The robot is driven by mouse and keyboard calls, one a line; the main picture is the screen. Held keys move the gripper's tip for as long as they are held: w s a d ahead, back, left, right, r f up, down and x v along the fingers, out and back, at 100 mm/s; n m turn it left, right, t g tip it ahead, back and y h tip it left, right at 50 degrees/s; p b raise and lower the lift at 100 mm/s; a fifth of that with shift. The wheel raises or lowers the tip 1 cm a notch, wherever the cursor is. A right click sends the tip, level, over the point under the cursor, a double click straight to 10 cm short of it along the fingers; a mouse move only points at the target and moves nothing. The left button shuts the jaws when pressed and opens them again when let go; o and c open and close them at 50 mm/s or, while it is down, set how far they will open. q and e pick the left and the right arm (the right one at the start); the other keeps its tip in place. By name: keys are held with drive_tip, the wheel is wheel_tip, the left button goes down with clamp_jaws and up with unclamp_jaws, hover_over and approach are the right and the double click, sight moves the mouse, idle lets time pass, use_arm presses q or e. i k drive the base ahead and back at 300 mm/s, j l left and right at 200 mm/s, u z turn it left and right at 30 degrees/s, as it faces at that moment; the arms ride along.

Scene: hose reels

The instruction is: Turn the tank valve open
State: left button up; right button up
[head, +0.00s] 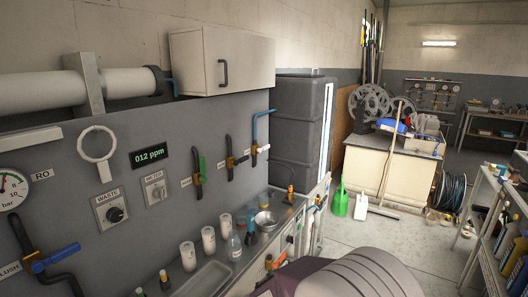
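A tall dark grey tank (298,130) stands at the end of the counter, right of the wall panel. Three small valves sit on dark and blue pipes on the panel: one with a green handle (203,166), a middle one (231,162), and one under a blue pipe (255,150) nearest the tank. Their labels are too small to read, so I cannot tell which is the tank valve. A larger valve with a blue lever (55,258) is at the lower left by a FLUSH label. Neither gripper is in view.
White cups (208,240), a bottle (233,246) and a metal bowl (266,221) stand on the counter below the panel. A white wall cabinet (222,60) hangs above. The floor ahead is partly clear; shelves (500,230) line the right.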

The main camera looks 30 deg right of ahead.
sight(259, 150)
drive_tip(key=z, duration=1.05)
